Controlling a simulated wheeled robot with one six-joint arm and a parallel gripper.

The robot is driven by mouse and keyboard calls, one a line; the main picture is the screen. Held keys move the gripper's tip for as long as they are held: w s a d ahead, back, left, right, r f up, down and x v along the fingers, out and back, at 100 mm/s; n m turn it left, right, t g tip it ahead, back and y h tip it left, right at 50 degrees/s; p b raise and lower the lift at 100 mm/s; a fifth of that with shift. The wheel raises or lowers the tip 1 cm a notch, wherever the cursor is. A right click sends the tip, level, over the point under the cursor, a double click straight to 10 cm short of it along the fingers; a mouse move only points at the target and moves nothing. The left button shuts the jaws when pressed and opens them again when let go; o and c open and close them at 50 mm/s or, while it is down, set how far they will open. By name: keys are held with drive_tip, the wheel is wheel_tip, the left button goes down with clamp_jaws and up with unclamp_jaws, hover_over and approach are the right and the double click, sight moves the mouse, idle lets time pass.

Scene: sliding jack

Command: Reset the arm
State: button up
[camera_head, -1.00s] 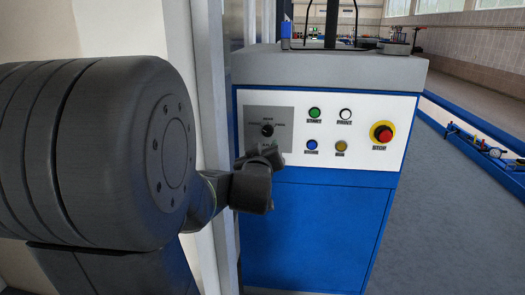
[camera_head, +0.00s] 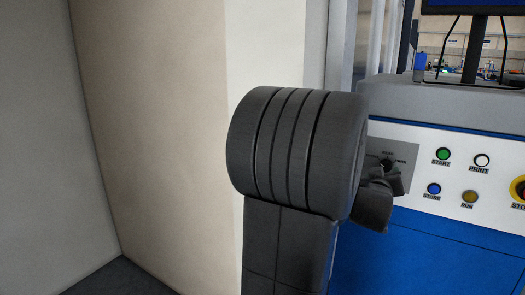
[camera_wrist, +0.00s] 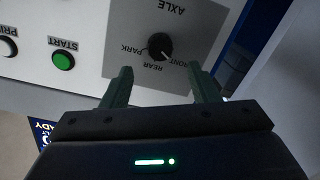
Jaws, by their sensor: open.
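My gripper (camera_wrist: 162,90) is open and empty in the wrist view, its two fingers apart in front of the control panel. Between and beyond the fingertips is a black rotary knob (camera_wrist: 160,46) on a grey plate with the labels AXLE, PARK, REAR and FRONT. The wrist view shows the panel upside down. In the head view my arm hides most of the gripper (camera_head: 378,190), which is close to the grey knob plate (camera_head: 408,160). I cannot tell the exact gap between fingers and knob.
The white panel also carries a green START button (camera_head: 443,154), a white PRINT button (camera_head: 481,160), a blue button (camera_head: 433,189), a yellow RUN button (camera_head: 469,197) and a red stop button (camera_head: 521,190). A pale wall (camera_head: 165,120) stands to the left.

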sight(386, 166)
drive_tip(key=x, duration=0.6)
drive_tip(key=shift+w, duration=0.1)
drive_tip(key=f+v, duration=0.1)
drive_tip(key=v, duration=1.3)
drive_tip(key=x, duration=0.9)
drive_tip(key=r+x, duration=0.1)
drive_tip(key=x, duration=0.4)
drive_tip(key=shift+r+m, duration=0.15)
drive_tip(key=shift+m, duration=0.75)
drive_tip(key=m+p, duration=0.2)
drive_tip(key=m, duration=0.1)
drive_tip(key=shift+d, duration=0.1)
drive_tip(key=m+p, duration=0.6)
drive_tip(key=shift+m+t, duration=0.4)
drive_tip(key=v, duration=0.7)
drive_tip(key=shift+f+b, duration=0.2)
drive_tip(key=shift+b, duration=0.1)
